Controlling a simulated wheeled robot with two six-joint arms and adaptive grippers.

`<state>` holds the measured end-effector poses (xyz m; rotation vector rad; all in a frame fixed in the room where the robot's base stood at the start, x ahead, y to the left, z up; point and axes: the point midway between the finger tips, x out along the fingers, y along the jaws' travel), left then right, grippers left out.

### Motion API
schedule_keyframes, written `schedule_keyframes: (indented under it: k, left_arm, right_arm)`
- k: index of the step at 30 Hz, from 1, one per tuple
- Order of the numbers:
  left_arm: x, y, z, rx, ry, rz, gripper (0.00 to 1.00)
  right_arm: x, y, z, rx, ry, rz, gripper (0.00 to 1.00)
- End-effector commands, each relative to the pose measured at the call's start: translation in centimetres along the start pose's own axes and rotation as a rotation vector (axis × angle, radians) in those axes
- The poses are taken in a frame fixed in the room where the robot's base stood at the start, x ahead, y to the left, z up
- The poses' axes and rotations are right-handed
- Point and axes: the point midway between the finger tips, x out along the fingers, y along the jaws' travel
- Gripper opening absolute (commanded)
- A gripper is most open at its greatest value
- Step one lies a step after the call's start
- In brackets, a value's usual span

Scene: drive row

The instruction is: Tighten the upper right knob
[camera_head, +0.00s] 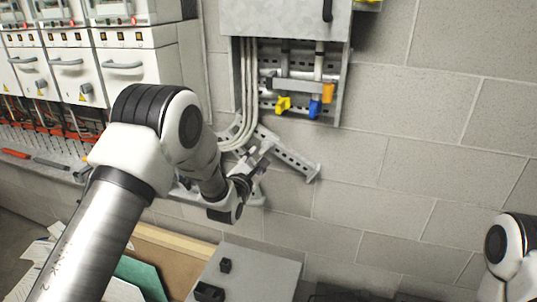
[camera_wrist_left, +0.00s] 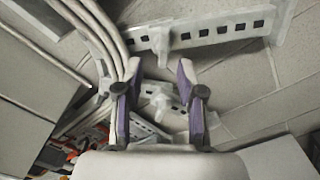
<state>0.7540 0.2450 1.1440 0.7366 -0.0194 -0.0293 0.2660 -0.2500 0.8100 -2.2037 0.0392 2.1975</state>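My left gripper (camera_head: 258,160) is beside the slanted slotted rail (camera_head: 298,164) low on the wall in the head view. In the left wrist view its two dark-and-purple fingers (camera_wrist_left: 161,78) stand apart with nothing held between them. A grey wing-shaped knob (camera_wrist_left: 161,42) sits on the upper slotted rail (camera_wrist_left: 220,30), ahead of the fingertips and apart from them. A second grey knob-like part (camera_wrist_left: 160,98) shows lower, in the gap between the fingers, farther back. I cannot tell which one is the upper right knob. My right gripper is out of view.
Pale cables (camera_head: 246,90) run down left of the rails. Yellow (camera_head: 283,104), blue (camera_head: 315,108) and orange (camera_head: 328,91) handles hang under a grey cabinet (camera_head: 285,18). Switch cabinets (camera_head: 130,66) stand at left. A grey box (camera_head: 262,272) is below. The wall at right is clear.

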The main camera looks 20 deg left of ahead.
Motion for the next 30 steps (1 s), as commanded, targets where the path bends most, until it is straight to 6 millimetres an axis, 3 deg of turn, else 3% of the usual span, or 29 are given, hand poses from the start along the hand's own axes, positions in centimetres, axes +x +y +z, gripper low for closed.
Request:
schedule_keyframes:
  k: [3, 9, 19, 22, 30]
  left_arm:
    - [2.3, 0.3, 0.4, 0.001, -0.001, -0.001, 0.39]
    - [5.6, 0.1, 0.2, 0.001, 0.001, -0.002, 0.39]
    - [6.3, -0.1, 0.0, 0.001, 0.002, -0.003, 0.39]
    - [6.3, -0.1, 0.0, 0.001, 0.002, -0.003, 0.03]
    - [6.3, -0.1, 0.0, 0.005, 0.001, -0.002, 0.0]
  right_arm:
    - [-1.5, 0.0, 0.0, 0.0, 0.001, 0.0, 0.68]
    - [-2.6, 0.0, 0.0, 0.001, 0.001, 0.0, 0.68]
    - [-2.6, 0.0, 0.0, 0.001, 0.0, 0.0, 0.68]
    - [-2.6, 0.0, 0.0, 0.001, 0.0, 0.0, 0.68]
    - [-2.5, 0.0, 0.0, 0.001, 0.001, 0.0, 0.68]
